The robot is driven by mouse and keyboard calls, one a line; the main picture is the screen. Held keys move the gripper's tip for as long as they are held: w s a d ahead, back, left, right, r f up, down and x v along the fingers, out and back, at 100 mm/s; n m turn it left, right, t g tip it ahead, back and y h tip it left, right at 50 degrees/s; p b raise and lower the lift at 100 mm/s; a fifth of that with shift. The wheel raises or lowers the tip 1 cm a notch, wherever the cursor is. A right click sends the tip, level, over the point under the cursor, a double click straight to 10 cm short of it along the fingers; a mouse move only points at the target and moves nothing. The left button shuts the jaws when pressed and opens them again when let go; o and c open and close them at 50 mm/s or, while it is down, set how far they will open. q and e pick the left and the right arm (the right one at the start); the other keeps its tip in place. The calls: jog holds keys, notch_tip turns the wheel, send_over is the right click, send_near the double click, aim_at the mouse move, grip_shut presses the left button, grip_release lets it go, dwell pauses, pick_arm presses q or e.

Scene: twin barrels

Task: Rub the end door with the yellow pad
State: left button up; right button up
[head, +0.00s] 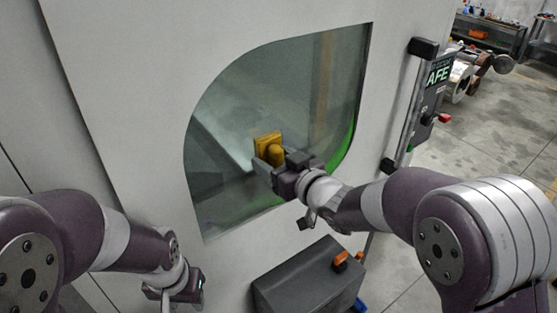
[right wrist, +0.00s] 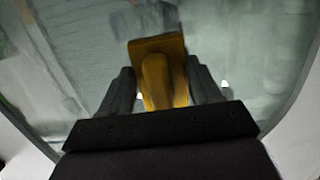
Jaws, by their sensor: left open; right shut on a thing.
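The end door (head: 110,45) is a pale grey panel with a large window (head: 300,90) rounded at its upper left and lower right. The yellow pad (head: 268,138) has a flat square plate and a rounded handle. My right gripper (head: 272,158) is shut on the pad's handle, with the plate facing the window glass. In the right wrist view the pad (right wrist: 160,75) sits between the two dark fingers (right wrist: 160,92), in front of the glass. I cannot tell whether the plate touches the glass. My left gripper (head: 178,290) is open and empty, low in front of the door.
A dark grey box (head: 308,285) with orange items on it stands below the window. Workbenches (head: 490,32) stand far back right beyond open floor.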

jog(key=shift+d, duration=0.1)
jog(key=shift+s+d, duration=0.25)
jog(key=shift+s, duration=0.1)
jog(key=v, duration=0.5)
jog(key=shift+f, duration=0.35)
jog(key=v, duration=0.3)
jog(key=shift+s+f, duration=0.1)
jog(key=shift+f, duration=0.15)
jog(key=shift+a, duration=0.1)
